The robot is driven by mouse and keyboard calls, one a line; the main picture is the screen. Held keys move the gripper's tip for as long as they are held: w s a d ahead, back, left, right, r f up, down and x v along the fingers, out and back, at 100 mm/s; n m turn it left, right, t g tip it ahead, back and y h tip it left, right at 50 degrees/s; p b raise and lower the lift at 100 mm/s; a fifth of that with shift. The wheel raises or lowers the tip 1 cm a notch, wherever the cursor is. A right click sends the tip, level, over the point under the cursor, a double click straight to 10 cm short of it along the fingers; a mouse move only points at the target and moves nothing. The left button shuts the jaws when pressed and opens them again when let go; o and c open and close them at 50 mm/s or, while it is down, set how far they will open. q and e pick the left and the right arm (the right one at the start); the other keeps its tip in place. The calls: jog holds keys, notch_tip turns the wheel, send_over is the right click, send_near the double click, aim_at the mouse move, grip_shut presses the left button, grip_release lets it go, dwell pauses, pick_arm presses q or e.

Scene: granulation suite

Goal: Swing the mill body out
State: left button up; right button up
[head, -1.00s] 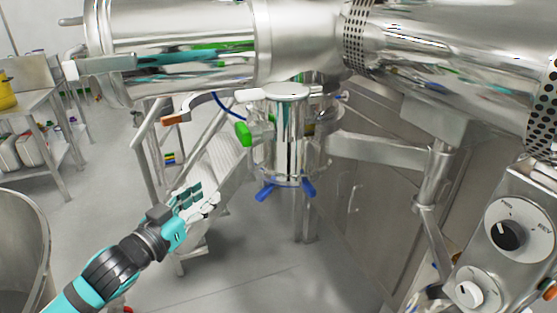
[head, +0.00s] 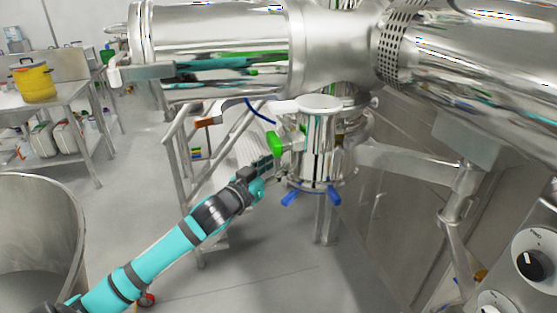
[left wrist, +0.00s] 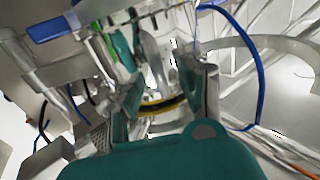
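The polished steel mill body (head: 320,165) hangs upright under the big horizontal steel housing in the head view. Two blue handles (head: 297,197) stick out at its lower rim, and a bright green knob (head: 276,145) sits on its left side. A steel arm (head: 405,162) joins it to a post on the right. My left gripper (head: 264,174) is just left of the mill body, below the green knob; contact cannot be made out. In the left wrist view its fingers (left wrist: 163,105) stand apart with no clear object held. My right gripper is out of view.
The large horizontal housing (head: 220,50) overhangs the workspace. A control box with a black dial (head: 533,264) is at lower right. A round steel vessel (head: 40,235) stands at left, and a table with a yellow pot (head: 36,83) is behind.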

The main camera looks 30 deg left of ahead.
pick_arm(q)
jog(key=shift+w, duration=1)
grip_shut()
